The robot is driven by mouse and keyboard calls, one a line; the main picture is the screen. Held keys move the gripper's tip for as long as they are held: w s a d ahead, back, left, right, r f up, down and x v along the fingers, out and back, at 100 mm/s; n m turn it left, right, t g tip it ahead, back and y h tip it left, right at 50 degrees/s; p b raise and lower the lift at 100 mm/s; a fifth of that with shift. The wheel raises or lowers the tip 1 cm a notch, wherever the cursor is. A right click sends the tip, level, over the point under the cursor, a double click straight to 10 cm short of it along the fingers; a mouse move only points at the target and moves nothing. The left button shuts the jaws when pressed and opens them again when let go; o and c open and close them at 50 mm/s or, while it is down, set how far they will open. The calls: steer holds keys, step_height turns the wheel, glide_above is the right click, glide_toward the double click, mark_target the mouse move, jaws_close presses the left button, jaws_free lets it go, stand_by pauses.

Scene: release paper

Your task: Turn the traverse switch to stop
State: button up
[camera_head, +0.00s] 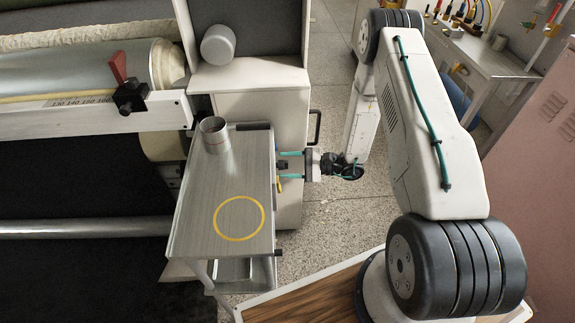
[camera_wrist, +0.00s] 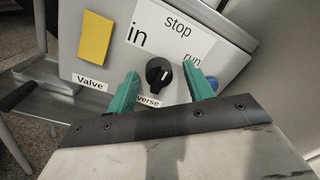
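The traverse switch is a black rotary knob (camera_wrist: 158,75) with a short white mark, on a light grey panel in the wrist view. A white plate (camera_wrist: 172,38) above it reads "in", "stop" and "run", from left to right. The white mark is small, and I cannot tell surely which word it points to. The label below is partly hidden by my gripper; "verse" shows. My gripper (camera_wrist: 160,72) is open, with one teal finger on each side of the knob and visible gaps. In the head view my gripper (camera_head: 283,165) is beside the metal table's right edge.
A yellow switch (camera_wrist: 94,36) labelled "Valve" is left of the knob, and a blue button (camera_wrist: 212,82) is right, close to the right finger. The metal table (camera_head: 190,220) bears a metal cup (camera_head: 214,135) and a yellow ring marking. A pale cabinet (camera_head: 262,105) stands behind.

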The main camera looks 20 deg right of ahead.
steer(key=v, duration=0.7)
steer(key=shift+d, duration=0.35)
steer(key=shift+s, duration=0.1)
